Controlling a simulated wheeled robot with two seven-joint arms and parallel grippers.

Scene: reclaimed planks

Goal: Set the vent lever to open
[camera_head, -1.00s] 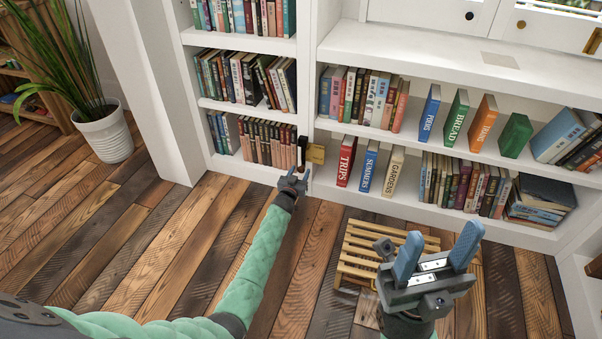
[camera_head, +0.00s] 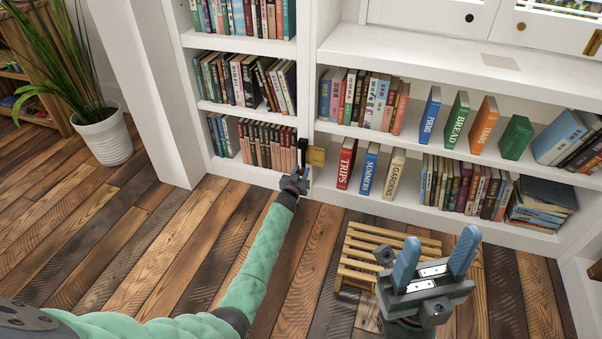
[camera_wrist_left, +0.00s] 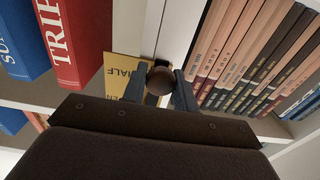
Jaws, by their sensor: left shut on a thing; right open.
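The vent lever (camera_head: 302,152) is a dark handle on the white upright of the bookcase, beside a small yellow label plate (camera_head: 316,156). In the left wrist view, its round brown knob (camera_wrist_left: 160,80) sits between my left fingers, with the plate (camera_wrist_left: 122,72) behind it. "HALF" shows on the plate, and a lower word is partly hidden. My left gripper (camera_head: 297,180) is shut on the lever knob; it also shows in the left wrist view (camera_wrist_left: 160,92). My right gripper (camera_head: 437,256) is open and empty, above the floor at the lower right.
Books fill the shelves on both sides of the upright; TRIPS (camera_head: 346,163), SUMMERS (camera_head: 368,169) and GARDENS (camera_head: 392,175) stand just right of the lever. A slatted wooden pallet (camera_head: 360,262) lies on the plank floor by my right gripper. A potted plant (camera_head: 106,137) stands left.

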